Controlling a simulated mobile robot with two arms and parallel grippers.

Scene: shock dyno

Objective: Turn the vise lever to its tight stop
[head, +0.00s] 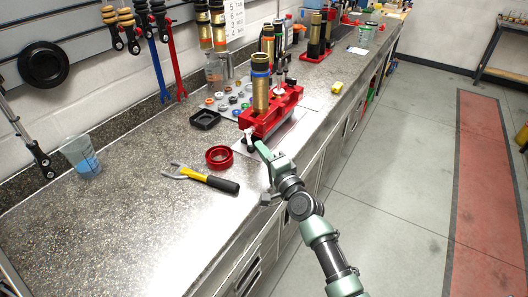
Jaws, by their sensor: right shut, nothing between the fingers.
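The red vise (264,122) stands on a pale plate on the steel bench and holds an upright gold shock body (261,88). A small white-and-dark part, seemingly the vise lever (249,137), shows at the vise's near end. My right gripper (262,149) is shut and empty, with its tips close to that near end, just right of the lever. I cannot tell whether the tips touch the lever. The lever's far part is hard to make out. My left gripper is out of view.
A black tray (205,119) and a mat of small parts (227,106) sit behind. A cup of blue liquid (82,157) stands left. The near bench top is clear.

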